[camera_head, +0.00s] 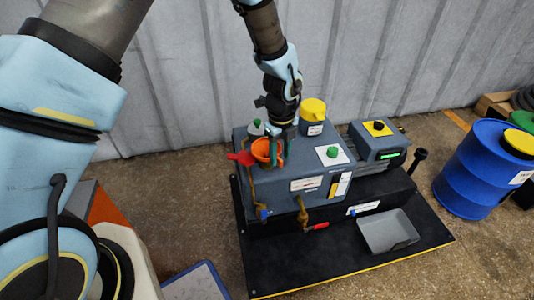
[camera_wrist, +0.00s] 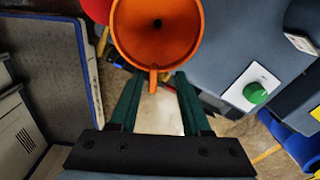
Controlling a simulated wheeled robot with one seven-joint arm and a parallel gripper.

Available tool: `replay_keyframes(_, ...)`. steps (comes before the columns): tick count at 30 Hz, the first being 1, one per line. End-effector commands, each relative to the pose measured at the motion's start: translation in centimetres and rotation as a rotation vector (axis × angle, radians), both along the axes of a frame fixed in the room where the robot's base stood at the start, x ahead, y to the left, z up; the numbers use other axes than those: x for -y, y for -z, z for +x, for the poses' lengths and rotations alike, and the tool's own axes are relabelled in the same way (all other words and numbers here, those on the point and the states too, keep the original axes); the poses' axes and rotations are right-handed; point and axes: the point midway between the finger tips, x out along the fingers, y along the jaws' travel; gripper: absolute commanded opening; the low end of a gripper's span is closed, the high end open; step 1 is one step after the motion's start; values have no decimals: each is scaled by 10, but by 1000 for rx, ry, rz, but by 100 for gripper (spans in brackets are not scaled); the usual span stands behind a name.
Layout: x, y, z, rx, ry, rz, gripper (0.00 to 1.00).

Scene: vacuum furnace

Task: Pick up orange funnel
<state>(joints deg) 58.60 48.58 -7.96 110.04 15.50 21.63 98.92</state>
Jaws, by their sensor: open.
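The orange funnel (camera_head: 262,150) sits on top of the grey furnace unit (camera_head: 305,165) near its left side, beside a red handle (camera_head: 241,158). In the wrist view the funnel (camera_wrist: 157,30) shows its round mouth, dark hole and small tab at the top centre. My gripper (camera_head: 277,150) is at the funnel's right side in the head view. In the wrist view my gripper's two green fingers (camera_wrist: 155,85) are open and spread, with the funnel's tab between the tips. I cannot tell whether the fingers touch the funnel.
A yellow-capped container (camera_head: 313,115) and a green knob on a white plate (camera_head: 332,152) are close by on the unit. A grey tray (camera_head: 388,231) rests on the black base (camera_head: 330,262). Blue drums (camera_head: 478,170) stand at right. A corrugated wall (camera_head: 370,50) is behind.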

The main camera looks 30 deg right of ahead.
Motion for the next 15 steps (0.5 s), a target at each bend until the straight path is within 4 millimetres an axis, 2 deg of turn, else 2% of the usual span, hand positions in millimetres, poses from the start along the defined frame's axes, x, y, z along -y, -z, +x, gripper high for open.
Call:
replay_keyframes(9,-7,42,-6,-1,-1,3,48)
replay_keyframes(15,-6,49,-5,1,-1,0,48)
